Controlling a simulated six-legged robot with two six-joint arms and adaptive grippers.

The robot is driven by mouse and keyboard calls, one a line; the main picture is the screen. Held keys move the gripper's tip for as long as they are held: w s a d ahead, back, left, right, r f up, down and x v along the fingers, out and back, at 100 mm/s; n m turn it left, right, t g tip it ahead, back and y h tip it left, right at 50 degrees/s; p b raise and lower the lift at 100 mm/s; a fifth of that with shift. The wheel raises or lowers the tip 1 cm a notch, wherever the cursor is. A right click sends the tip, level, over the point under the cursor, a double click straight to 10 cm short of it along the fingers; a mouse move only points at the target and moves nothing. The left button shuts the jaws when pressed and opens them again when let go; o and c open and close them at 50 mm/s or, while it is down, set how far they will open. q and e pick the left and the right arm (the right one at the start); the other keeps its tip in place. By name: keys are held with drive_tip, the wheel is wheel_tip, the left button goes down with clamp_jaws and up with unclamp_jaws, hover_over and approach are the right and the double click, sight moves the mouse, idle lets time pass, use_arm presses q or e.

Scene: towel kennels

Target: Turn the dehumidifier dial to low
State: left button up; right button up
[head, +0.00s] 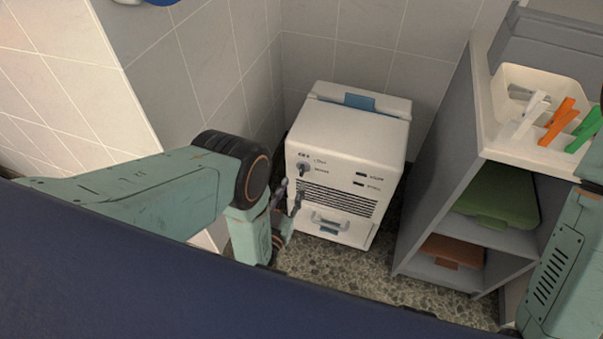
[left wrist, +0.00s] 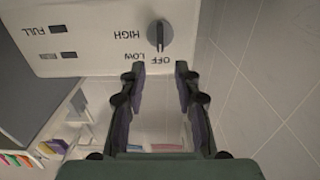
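The white dehumidifier (head: 350,135) stands on the floor in the corner. Its dark grey dial (head: 303,169) is at the upper left of the front panel. In the left wrist view the panel is upside down, with the dial (left wrist: 159,34) beside the labels HIGH, LOW and OFF. The dial's ridge is upright in that picture, its lower end toward OFF; I cannot tell which end is the pointer. My left gripper (left wrist: 160,70) is open and empty, fingertips just short of the dial; it also shows in the head view (head: 290,192). My right gripper is out of view.
A grey shelf unit (head: 437,150) stands right of the dehumidifier. It carries a cream bin (head: 497,90) with coloured items, a green container (head: 500,205) and a brown one (head: 452,250). Tiled walls close in behind and left. Pebbled floor (head: 335,265) shows in front.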

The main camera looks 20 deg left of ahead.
sight(300, 169)
use_arm(q)
drive_tip(key=w+b, duration=0.1)
drive_tip(key=w, duration=0.3)
drive_tip(key=shift+w+f, duration=0.15)
drive_tip(key=shift+w+b, duration=0.5)
drive_tip(key=shift+w, duration=0.45)
drive_tip(key=shift+d, duration=0.1)
drive_tip(key=shift+c, duration=0.8)
clamp_jaws()
